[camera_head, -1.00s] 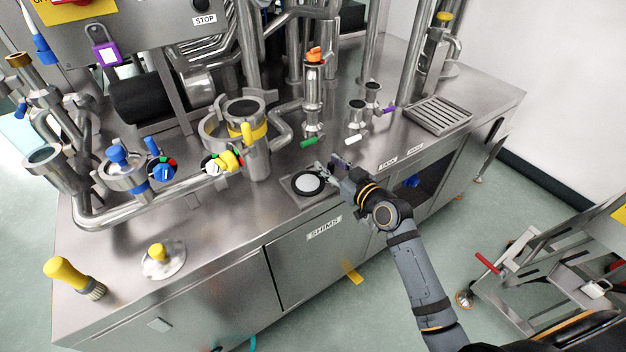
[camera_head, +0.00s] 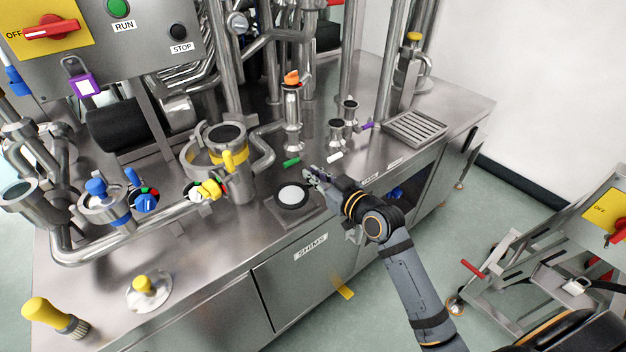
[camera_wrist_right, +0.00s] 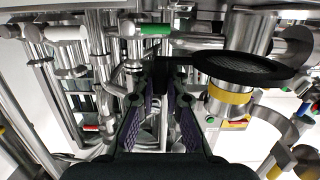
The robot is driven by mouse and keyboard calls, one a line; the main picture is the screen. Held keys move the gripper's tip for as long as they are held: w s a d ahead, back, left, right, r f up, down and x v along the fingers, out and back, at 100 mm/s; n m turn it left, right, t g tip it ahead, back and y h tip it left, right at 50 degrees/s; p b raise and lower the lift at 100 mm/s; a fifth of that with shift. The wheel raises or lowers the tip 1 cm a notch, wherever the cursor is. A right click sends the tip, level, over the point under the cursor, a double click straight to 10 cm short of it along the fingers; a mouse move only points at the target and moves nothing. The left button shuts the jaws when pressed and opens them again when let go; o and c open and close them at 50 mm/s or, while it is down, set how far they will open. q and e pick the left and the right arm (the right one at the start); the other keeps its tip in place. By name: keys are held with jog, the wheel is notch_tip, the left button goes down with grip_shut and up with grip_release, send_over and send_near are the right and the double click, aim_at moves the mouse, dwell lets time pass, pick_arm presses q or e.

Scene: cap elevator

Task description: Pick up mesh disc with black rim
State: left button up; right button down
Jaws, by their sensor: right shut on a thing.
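The mesh disc with black rim (camera_head: 292,197) is at the front edge of the steel bench, over a square plate (camera_head: 318,212); its centre looks white from the head. My right gripper (camera_head: 312,176) is at the right side of the disc, shut on its edge. In the right wrist view the disc (camera_wrist_right: 252,68) sticks out to the right from between the fingertips (camera_wrist_right: 160,72), mesh dark and rim black. It looks raised off the plate, but the gap is hard to judge. My left gripper is not in view.
A steel vessel with a yellow band (camera_head: 228,150) and a yellow-handled valve (camera_head: 208,189) stand left of the disc. Small steel fittings (camera_head: 338,137), a green-handled piece (camera_head: 292,162) and a slotted drain tray (camera_head: 415,126) lie behind and right.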

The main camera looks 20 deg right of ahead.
jog(key=s+a+r+p, duration=0.2)
jog(key=s+r+p, duration=0.3)
jog(key=s+r, duration=0.3)
jog(key=s, duration=0.4)
jog(key=shift+a+p, duration=0.25)
jog(key=shift+p, duration=0.15)
jog(key=shift+s, duration=0.1)
